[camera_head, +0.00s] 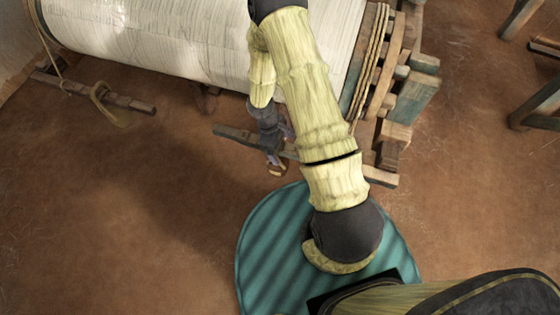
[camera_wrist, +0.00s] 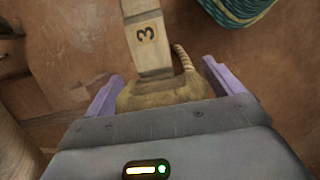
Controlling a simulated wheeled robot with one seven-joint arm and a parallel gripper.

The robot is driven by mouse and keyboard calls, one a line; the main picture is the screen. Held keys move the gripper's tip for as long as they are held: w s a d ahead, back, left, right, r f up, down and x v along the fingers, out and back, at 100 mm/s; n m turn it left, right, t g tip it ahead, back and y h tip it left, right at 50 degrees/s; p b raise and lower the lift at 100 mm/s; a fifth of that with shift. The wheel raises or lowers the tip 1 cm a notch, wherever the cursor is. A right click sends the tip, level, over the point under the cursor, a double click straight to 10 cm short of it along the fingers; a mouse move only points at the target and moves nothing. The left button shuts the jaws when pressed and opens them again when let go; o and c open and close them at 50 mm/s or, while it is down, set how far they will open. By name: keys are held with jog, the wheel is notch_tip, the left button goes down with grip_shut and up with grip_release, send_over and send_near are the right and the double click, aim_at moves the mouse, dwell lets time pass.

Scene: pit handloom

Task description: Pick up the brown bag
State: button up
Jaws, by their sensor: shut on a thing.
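The brown bag (camera_wrist: 165,92) is between the two purple fingers of my gripper (camera_wrist: 164,73) in the wrist view. A striped cord or handle (camera_wrist: 186,58) rises from its right side. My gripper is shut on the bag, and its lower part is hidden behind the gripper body. In the head view my gripper (camera_head: 279,150) points down beside the loom's lower beam, partly hidden by my arm. A small brown bit of the bag (camera_head: 276,170) shows at its fingertips. I cannot tell whether the bag touches the floor.
A wooden piece marked 3 (camera_wrist: 147,40) stands right against or just behind the bag. The loom's white cloth roll (camera_head: 160,30) and wooden frame (camera_head: 410,95) lie above and right. A wooden bar (camera_head: 235,134) is close to my gripper. Open floor (camera_head: 100,210) lies left.

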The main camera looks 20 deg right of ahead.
jog(key=shift+c, duration=1.1)
jog(key=shift+r, duration=0.2)
jog(key=shift+r, duration=1.6)
jog(key=s+a+b, duration=0.4)
jog(key=s+a, duration=0.6)
jog(key=s, duration=0.4)
jog(key=shift+s+a+b, duration=0.3)
